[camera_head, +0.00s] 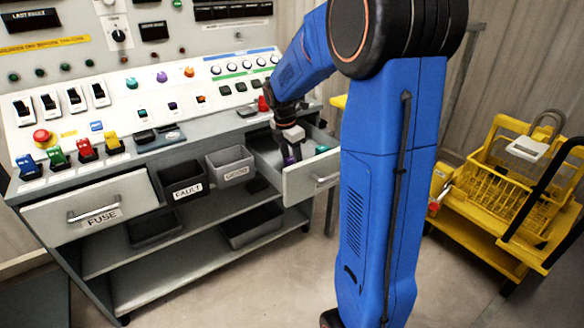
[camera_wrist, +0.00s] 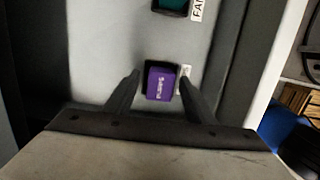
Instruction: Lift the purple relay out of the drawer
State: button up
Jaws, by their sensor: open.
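The purple relay (camera_wrist: 161,84) sits in a dark socket on the floor of the open drawer (camera_head: 308,186). It has light lettering on its top and a white label at its right side in the wrist view. My gripper (camera_wrist: 157,88) is open, with one finger on each side of the relay and a gap to both. I cannot tell how far down the fingertips reach. In the head view my gripper (camera_head: 291,150) is lowered into the drawer, and only a bit of the purple relay (camera_head: 290,160) shows beneath it.
A teal relay (camera_head: 321,149) sits in the same drawer, near its front. The drawer walls stand close around my gripper. A FAULT bin (camera_head: 183,181) and a grey bin (camera_head: 231,166) stand left of the drawer. A yellow cart (camera_head: 500,190) stands at the right.

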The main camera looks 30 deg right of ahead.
jog(key=shift+f, duration=0.15)
jog(key=c, duration=1.2)
